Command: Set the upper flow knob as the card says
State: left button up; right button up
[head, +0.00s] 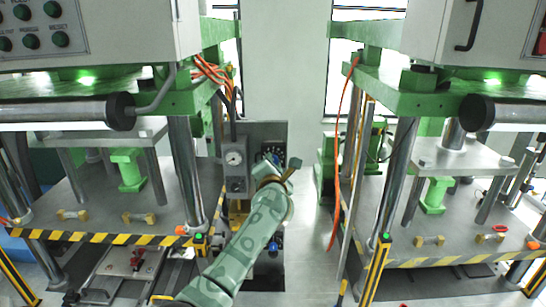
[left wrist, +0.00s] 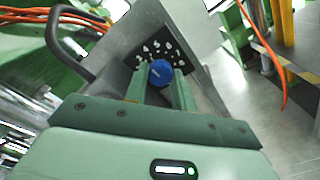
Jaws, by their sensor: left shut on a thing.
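The blue knob (left wrist: 160,71) sits on a black dial plate (left wrist: 150,50) with white marks around it, in the left wrist view. A thin pale line shows on its face, but where it points against the marks is too small to read. My left gripper (left wrist: 161,82) is shut on the knob, one green finger on each side. In the head view my left gripper (head: 279,168) is in front of the grey panel and hides the knob; part of the black dial plate (head: 272,149) shows above it. I cannot make out the card. My right gripper is out of view.
A grey box with a round gauge (head: 235,158) stands left of the dial. Green presses stand on both sides, with striped edges (head: 110,238). Orange hoses (head: 337,180) hang right of the panel. The floor between the presses is partly clear.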

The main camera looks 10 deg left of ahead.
pick_arm(q)
jog(key=m, duration=1.2)
jog(key=shift+m, duration=0.3)
dwell(0.4)
jog(key=o, duration=1)
jog(key=s+d, duration=0.1)
jog(key=s, duration=0.4)
jog(key=s+d, duration=0.1)
jog(key=s, duration=0.4)
jog(key=s+d, duration=0.1)
jog(key=s, duration=0.5)
jog(key=shift+d+b, duration=0.15)
jog(key=shift+b, duration=0.25)
